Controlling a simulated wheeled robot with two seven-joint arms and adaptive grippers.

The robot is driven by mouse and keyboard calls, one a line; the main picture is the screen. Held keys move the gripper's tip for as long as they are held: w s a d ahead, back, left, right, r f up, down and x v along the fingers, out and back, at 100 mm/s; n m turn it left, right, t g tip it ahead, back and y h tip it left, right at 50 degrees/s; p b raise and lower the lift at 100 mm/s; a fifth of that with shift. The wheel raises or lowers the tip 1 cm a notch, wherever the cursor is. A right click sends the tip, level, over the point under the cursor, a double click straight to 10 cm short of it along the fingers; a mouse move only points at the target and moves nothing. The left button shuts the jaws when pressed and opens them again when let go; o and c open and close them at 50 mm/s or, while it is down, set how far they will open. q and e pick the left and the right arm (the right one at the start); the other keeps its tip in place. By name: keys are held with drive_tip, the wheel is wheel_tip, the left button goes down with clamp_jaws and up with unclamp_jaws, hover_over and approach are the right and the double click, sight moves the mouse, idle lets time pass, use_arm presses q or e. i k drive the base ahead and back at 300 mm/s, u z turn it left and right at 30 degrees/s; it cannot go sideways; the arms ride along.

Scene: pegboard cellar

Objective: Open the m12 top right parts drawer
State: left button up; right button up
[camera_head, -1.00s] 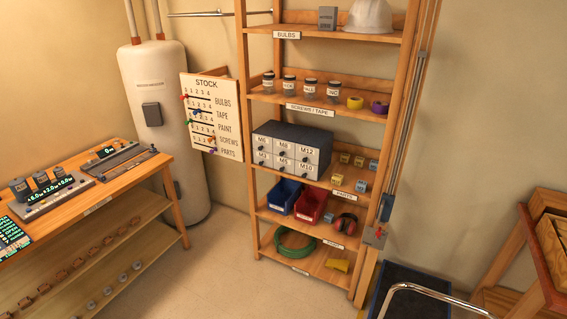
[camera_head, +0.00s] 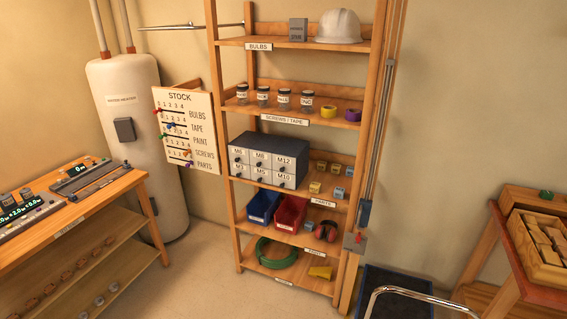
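The dark parts cabinet (camera_head: 270,150) stands on the middle shelf of the wooden rack, with two rows of white-fronted drawers. The M12 drawer (camera_head: 284,161) is at the top right of the cabinet front, with a small dark knob. It looks shut, flush with the drawers beside it. The M16 drawer (camera_head: 284,178) is directly below it, and the M8 drawer (camera_head: 260,157) is to its left. Neither of my grippers shows in the head view.
The wooden rack (camera_head: 227,120) also holds jars, tape rolls, bins and a white helmet. A stock board (camera_head: 187,130) juts out at its left. A workbench (camera_head: 110,195) stands at left, a cart handle (camera_head: 425,293) at the lower right. The floor (camera_head: 205,270) before the rack is partly clear.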

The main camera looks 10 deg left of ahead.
sight(287, 164)
drive_tip(key=u, duration=0.7)
drive_tip(key=i, duration=0.8)
drive_tip(key=u, duration=0.85)
drive_tip(key=i, duration=0.75)
drive_tip(key=z, duration=0.5)
drive_tip(key=i, duration=0.75)
drive_tip(key=z, duration=0.5)
